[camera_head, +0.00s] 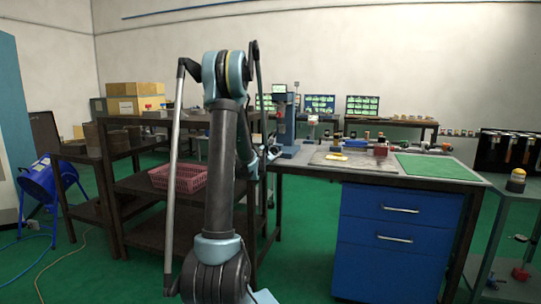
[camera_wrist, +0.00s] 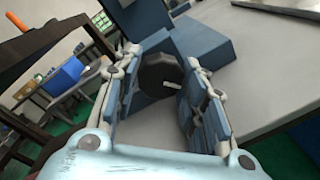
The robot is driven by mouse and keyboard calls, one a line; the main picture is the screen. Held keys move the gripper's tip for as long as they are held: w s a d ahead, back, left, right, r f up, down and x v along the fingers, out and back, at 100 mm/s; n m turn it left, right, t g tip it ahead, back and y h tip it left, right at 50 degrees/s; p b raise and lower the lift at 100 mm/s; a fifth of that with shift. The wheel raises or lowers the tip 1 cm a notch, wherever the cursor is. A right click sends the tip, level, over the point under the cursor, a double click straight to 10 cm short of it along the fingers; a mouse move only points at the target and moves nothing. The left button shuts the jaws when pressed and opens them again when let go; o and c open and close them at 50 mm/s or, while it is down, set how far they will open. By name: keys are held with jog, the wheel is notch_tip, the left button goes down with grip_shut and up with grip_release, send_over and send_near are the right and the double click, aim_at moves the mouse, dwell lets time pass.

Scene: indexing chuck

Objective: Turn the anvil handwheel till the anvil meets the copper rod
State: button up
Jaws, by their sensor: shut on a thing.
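The anvil handwheel (camera_wrist: 155,72) is a dark, many-sided wheel in the wrist view, on the blue machine (camera_wrist: 195,35). My gripper (camera_wrist: 165,88) is shut on it, one finger at each side of its rim. In the head view the blue upright machine (camera_head: 287,118) stands at the left end of the workbench, and my gripper (camera_head: 270,155) is beside its foot, small and partly behind my arm. I cannot make out the anvil or the copper rod in either view.
The grey workbench (camera_head: 310,165) carries a tray with a yellow piece (camera_head: 336,157), a green mat (camera_head: 435,166) and several small tools. A dark shelf with a pink basket (camera_head: 177,177) stands left of my arm. Blue drawers (camera_head: 395,240) fill the bench's right underside.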

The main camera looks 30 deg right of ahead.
jog(key=shift+d, duration=0.1)
dwell(0.4)
jog(key=o, duration=1.1)
jog(key=shift+c, duration=0.2)
jog(key=v, duration=0.8)
jog(key=shift+f, duration=0.1)
